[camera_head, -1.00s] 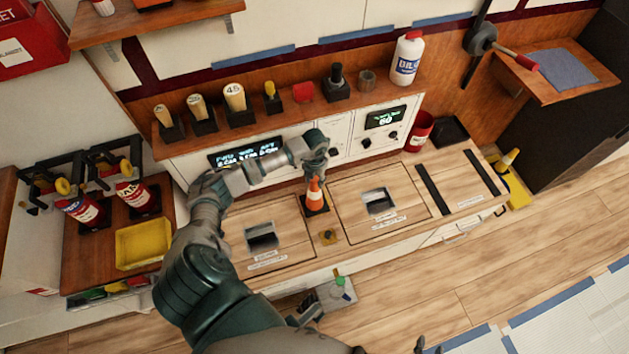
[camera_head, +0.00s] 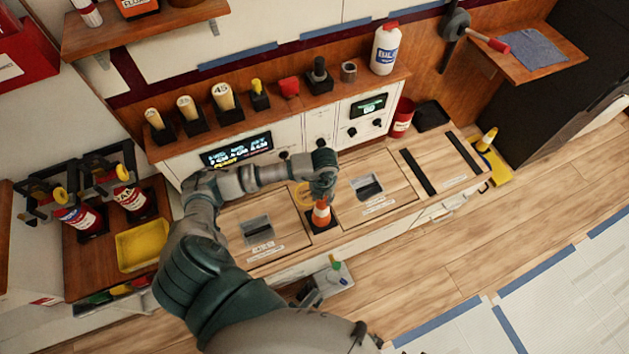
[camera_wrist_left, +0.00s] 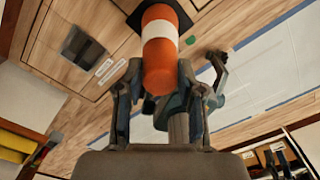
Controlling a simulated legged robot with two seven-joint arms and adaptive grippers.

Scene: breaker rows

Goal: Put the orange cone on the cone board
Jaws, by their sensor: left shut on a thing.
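The orange cone (camera_head: 320,212) has a white band and a black square base (camera_head: 322,223). It stands upright, or nearly so, at the front of the wooden counter, between two square openings. In the left wrist view the cone (camera_wrist_left: 159,50) lies between my fingers, narrow end toward the palm. My left gripper (camera_head: 321,190) is shut on its upper part, from above. A yellowish round patch (camera_head: 303,194) shows on the counter just behind the cone. I cannot tell whether it is the cone board. Whether the black base touches the surface below is unclear. My right gripper is not clearly in view.
Square openings lie left (camera_head: 257,231) and right (camera_head: 367,187) of the cone. Behind, a shelf carries handled tools in black bases and a white bottle (camera_head: 384,50). A yellow tray (camera_head: 143,245) and red bottles stand at left. Floor lies beyond the counter's front edge.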

